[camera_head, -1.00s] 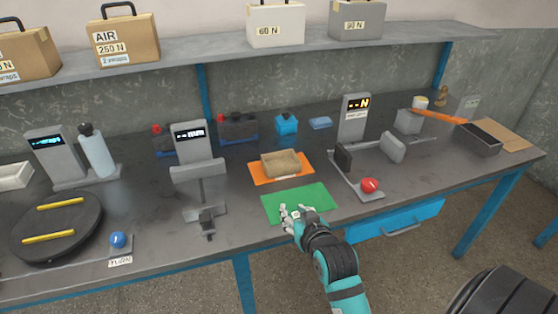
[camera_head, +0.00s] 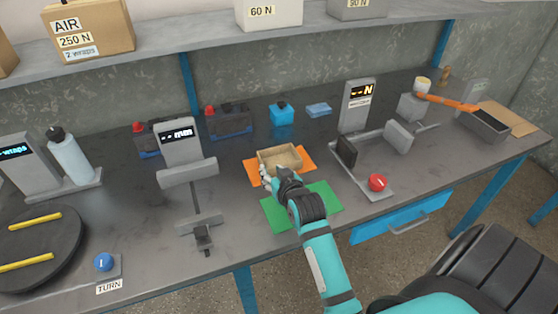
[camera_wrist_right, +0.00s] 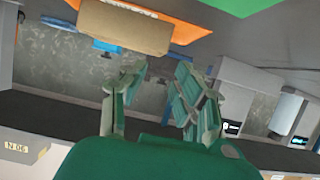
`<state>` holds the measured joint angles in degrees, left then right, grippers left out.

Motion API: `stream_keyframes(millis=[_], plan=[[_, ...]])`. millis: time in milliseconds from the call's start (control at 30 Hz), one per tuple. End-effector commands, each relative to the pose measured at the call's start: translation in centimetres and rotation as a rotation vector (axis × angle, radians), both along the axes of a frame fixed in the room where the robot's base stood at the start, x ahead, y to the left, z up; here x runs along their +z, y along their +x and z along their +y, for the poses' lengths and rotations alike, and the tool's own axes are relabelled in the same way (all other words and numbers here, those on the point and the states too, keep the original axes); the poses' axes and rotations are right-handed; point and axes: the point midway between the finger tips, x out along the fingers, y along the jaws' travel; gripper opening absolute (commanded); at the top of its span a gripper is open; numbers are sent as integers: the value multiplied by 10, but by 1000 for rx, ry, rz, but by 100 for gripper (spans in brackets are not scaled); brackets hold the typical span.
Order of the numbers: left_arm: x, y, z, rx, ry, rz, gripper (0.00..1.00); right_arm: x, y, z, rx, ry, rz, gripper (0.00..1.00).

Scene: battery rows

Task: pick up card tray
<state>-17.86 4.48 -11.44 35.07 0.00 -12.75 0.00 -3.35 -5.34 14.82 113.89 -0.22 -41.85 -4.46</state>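The card tray (camera_head: 281,157), a small tan open box, sits on the orange mat (camera_head: 307,164) in the middle of the bench. My right gripper (camera_head: 268,180) is at the tray's near left edge, and its arm crosses over the green mat (camera_head: 318,207). In the right wrist view the tray (camera_wrist_right: 122,27) is at the top, beyond the fingers. The two fingers (camera_wrist_right: 160,78) stand apart with a gap between them, and nothing is between them. I cannot tell whether a finger touches the tray. My left gripper is not in view.
A force gauge stand (camera_head: 357,107) with a red knob (camera_head: 377,183) stands right of the mats. A mm gauge (camera_head: 184,145) stands to the left. Batteries (camera_head: 229,120) and a blue container (camera_head: 281,113) are behind the tray. A shelf (camera_head: 150,66) with boxes runs above.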

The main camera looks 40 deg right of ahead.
Motion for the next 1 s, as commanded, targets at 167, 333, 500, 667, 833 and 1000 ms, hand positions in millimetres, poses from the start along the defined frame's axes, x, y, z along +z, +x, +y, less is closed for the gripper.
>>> stream_keyframes(millis=[167, 333, 500, 667, 833, 1000], plan=[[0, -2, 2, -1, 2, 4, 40, -12, 30, -7, 0, 1, 0, 31], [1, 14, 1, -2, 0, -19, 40, -17, 42, -10, 0, 1, 0, 31], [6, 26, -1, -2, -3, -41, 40, -21, 58, -12, 0, 1, -1, 31], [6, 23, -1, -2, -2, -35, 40, -30, 81, -15, 0, 0, 0, 31], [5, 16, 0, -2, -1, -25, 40, -35, 91, -18, 0, 1, 0, 31], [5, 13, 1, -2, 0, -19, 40, -35, 90, -18, 0, 1, 0, 31]])
